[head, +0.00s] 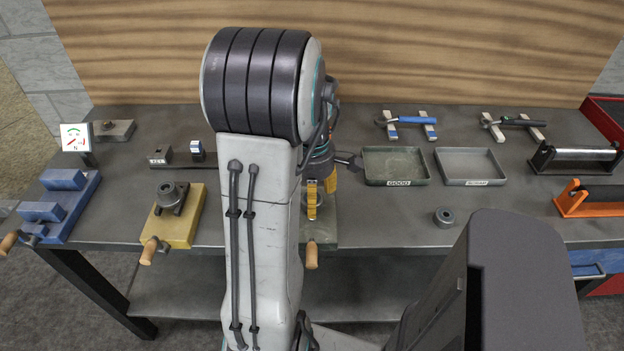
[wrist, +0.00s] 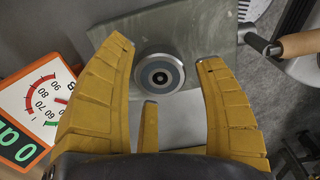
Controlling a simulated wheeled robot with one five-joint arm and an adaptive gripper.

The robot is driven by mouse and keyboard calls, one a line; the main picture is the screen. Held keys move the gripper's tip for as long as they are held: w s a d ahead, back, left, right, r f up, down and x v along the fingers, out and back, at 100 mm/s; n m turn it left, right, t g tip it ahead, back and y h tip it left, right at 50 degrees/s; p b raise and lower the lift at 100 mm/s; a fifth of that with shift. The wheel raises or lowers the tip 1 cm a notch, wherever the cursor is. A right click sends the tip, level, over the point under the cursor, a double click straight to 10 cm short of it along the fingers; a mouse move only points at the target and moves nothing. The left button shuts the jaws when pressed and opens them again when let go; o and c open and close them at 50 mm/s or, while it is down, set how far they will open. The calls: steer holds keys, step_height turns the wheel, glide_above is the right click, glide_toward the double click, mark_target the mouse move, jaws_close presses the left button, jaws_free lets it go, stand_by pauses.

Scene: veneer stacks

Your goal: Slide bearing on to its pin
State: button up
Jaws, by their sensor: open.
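My gripper (wrist: 166,52) is open, its yellow fingers spread above a grey-green plate (wrist: 205,28). A round part with concentric rings (wrist: 160,75), silver outside, blue-grey within and dark at the centre, sits on the plate between the fingers, not gripped. I cannot tell whether it is the bearing, the pin or both. In the head view my gripper (head: 319,192) is over the same plate (head: 322,230), mostly hidden by my arm. A loose dark grey ring (head: 444,217), possibly a bearing, lies on the bench to the right.
A tray marked GOOD (head: 396,166) and a second tray (head: 470,166) stand behind the ring. A yellow fixture (head: 187,222) and a blue vise (head: 62,207) stand left. A dial gauge (wrist: 38,100) is close on the left in the wrist view. Bare bench surrounds the ring.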

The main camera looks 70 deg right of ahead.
step_height(320, 180, up, 12)
steer(key=shift+f, duration=0.2)
stand_by(0.4)
stand_by(0.5)
